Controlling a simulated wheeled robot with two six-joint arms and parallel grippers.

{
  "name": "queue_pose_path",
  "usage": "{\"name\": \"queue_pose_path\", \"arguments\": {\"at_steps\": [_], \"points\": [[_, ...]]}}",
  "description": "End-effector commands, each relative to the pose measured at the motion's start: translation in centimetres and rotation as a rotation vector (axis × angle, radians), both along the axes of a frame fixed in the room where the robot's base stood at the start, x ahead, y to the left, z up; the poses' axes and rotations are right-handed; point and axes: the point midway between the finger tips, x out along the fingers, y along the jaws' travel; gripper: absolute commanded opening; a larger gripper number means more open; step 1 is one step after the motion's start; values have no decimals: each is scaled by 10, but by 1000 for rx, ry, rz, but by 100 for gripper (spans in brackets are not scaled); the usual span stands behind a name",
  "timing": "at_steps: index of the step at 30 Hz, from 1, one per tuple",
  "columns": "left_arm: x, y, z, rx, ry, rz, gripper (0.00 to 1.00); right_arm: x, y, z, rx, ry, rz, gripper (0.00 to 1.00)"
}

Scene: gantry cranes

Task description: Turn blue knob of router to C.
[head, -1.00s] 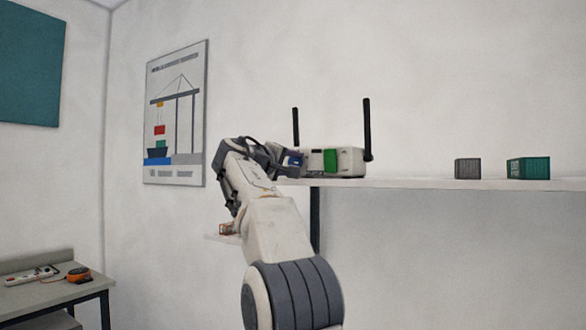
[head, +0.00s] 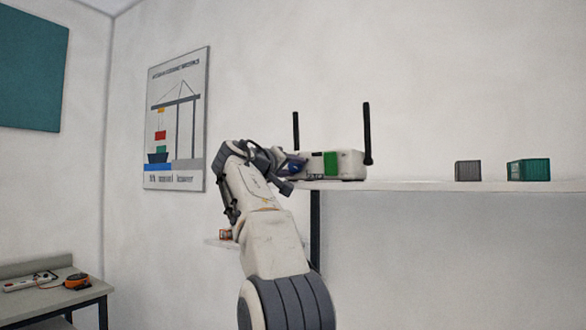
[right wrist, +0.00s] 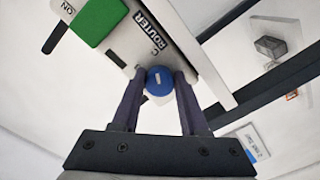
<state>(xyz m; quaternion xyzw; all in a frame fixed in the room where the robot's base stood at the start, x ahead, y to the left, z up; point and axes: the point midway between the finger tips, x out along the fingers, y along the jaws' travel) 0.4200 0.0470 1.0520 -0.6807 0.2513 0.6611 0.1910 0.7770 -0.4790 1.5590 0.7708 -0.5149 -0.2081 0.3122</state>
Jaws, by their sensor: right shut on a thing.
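The white router (head: 349,160) stands on the wall shelf, with two black antennas and a green switch (head: 331,163) on its front. Its blue knob (head: 296,165) is at the left end. In the right wrist view the blue knob (right wrist: 159,81) has a short white mark and sits beside the ROUTER lettering, with small letters near it that are hard to read. My right gripper (right wrist: 159,76) is shut on the knob, one finger on each side. It also shows at the router's left end in the head view (head: 288,174). My left gripper is out of view.
The white shelf (head: 420,186) also holds a grey container (head: 467,171) and a teal container (head: 528,170), well to the right of the router. A side table (head: 50,290) with a power strip and an orange item stands at lower left. A crane poster (head: 177,120) hangs on the wall.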

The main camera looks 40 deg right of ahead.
Motion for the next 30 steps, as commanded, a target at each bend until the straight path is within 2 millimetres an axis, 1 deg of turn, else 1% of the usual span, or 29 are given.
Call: {"name": "queue_pose_path", "arguments": {"at_steps": [1, 6, 7, 9, 17, 20, 23, 30], "points": [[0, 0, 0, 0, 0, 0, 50, 0, 0, -3, 6, 2, -2, 0], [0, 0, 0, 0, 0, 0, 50, 0, 0, -3, 6, 4, -3, 0], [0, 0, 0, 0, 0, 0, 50, 0, 0, -3, 6, 4, -3, 51], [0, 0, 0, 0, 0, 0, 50, 0, 0, -3, 5, 4, -2, 74], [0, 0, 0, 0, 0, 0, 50, 0, 0, -1, 2, 2, -1, 74], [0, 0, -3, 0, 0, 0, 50, -1, 3, -2, 2, 2, -1, 74], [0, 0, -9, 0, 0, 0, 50, -5, 13, -3, 1, 1, 1, 74], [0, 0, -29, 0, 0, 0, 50, -23, 58, -4, 2, 1, 4, 74]]}}
